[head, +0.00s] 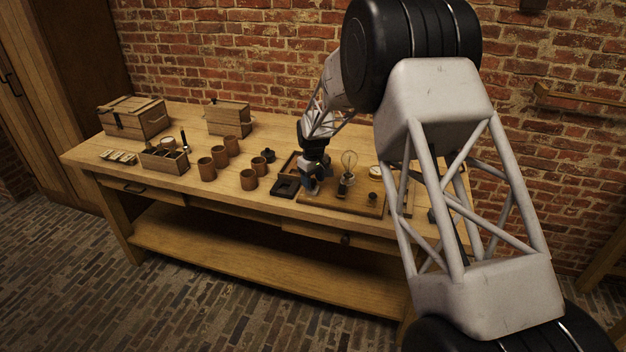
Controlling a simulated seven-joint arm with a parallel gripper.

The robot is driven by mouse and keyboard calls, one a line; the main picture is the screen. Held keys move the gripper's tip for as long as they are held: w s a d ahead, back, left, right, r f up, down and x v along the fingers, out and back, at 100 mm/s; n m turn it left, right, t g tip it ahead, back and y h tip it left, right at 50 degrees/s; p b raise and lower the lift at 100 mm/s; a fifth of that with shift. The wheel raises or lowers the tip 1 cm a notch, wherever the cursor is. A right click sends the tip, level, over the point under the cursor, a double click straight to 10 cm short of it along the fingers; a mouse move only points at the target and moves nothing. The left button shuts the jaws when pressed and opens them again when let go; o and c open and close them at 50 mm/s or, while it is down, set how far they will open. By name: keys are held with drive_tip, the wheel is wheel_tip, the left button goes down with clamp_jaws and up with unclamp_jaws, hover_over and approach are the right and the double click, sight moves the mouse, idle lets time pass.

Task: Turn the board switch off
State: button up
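The wooden board (361,209) lies on the right half of the bench. A clear glass bulb (349,160) stands upright on it, and I cannot tell whether it is lit. A small dark fitting (342,189) sits below the bulb, and a small dark round part (373,199) is near the board's right side. I cannot tell which part is the switch, or its position. My gripper (313,188) points down at the board's left end, left of the bulb. Its fingers are too small and dark to tell whether they are open, or whether they touch anything.
Several brown jars (249,180) stand left of the board on the wooden bench (215,197). A dark tray (284,188) lies just left of my gripper. A divided wooden box (164,161) and two lidded boxes (135,117) (229,118) are farther left. A brick wall is behind.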

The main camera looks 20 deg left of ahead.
sight(313, 180)
drive_tip(key=shift+r, duration=3.9)
drive_tip(key=shift+s+d+r, duration=0.1)
drive_tip(key=shift+d+r, duration=0.25)
drive_tip(key=s+d+r+m, duration=0.2)
drive_tip(key=s+d+r, duration=0.5)
drive_tip(key=d, duration=0.3)
drive_tip(key=s+d+r+m+t, duration=0.1)
drive_tip(key=s+d+r+m, duration=0.1)
drive_tip(key=s+d+r, duration=0.55)
drive_tip(key=s+d+r+m, duration=0.2)
drive_tip(key=s+d+r, duration=0.35)
drive_tip(key=d, duration=0.65)
drive_tip(key=s+d+m, duration=0.2)
drive_tip(key=s+d, duration=0.3)
drive_tip(key=s, duration=0.6)
drive_tip(key=s+d+f+m+t, duration=0.1)
drive_tip(key=s+d, duration=0.5)
drive_tip(key=s, duration=0.5)
drive_tip(key=s+d+f+m, duration=0.1)
drive_tip(key=s+d, duration=0.4)
drive_tip(key=s, duration=0.6)
drive_tip(key=shift+s+d+f+m+t, duration=0.15)
drive_tip(key=shift+d+f+m+t, duration=0.15)
drive_tip(key=shift+m, duration=0.5)
